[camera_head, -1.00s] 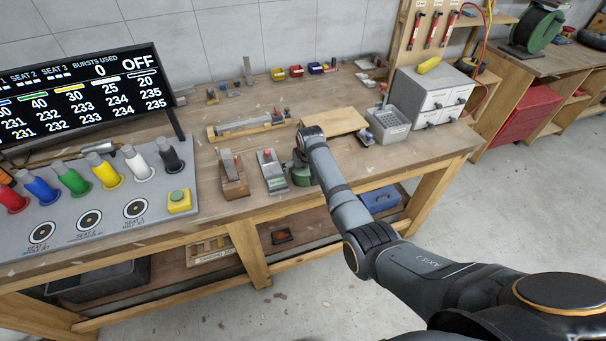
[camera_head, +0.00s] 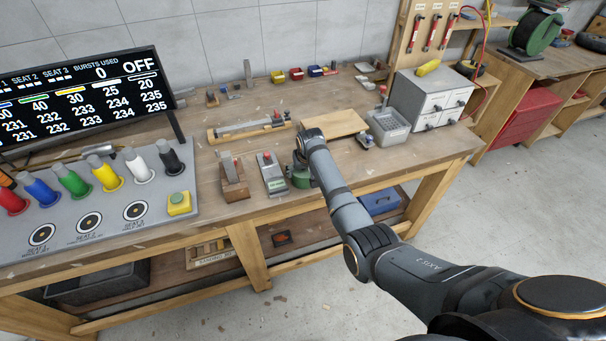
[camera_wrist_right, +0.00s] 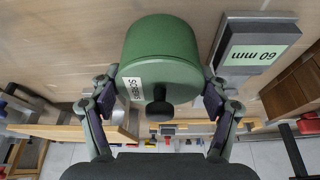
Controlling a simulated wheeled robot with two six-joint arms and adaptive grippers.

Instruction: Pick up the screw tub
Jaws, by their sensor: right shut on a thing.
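The screw tub (camera_wrist_right: 162,48) is a green round tub with a white label, partly readable as screws, and a dark knob. In the right wrist view it sits between the fingers of my right gripper (camera_wrist_right: 163,92), which is shut on it, one finger on each side. In the head view the tub (camera_head: 300,179) is near the front edge of the bench, partly hidden by my right gripper (camera_head: 299,166). I cannot tell whether it still touches the bench top. My left gripper is in neither view.
A grey block marked 60 mm (camera_wrist_right: 259,45) lies close beside the tub; it also shows in the head view (camera_head: 271,172). A wooden block (camera_head: 234,184) stands further left. A wooden board (camera_head: 335,123) and grey basket (camera_head: 388,127) lie behind. The bench's front edge is close.

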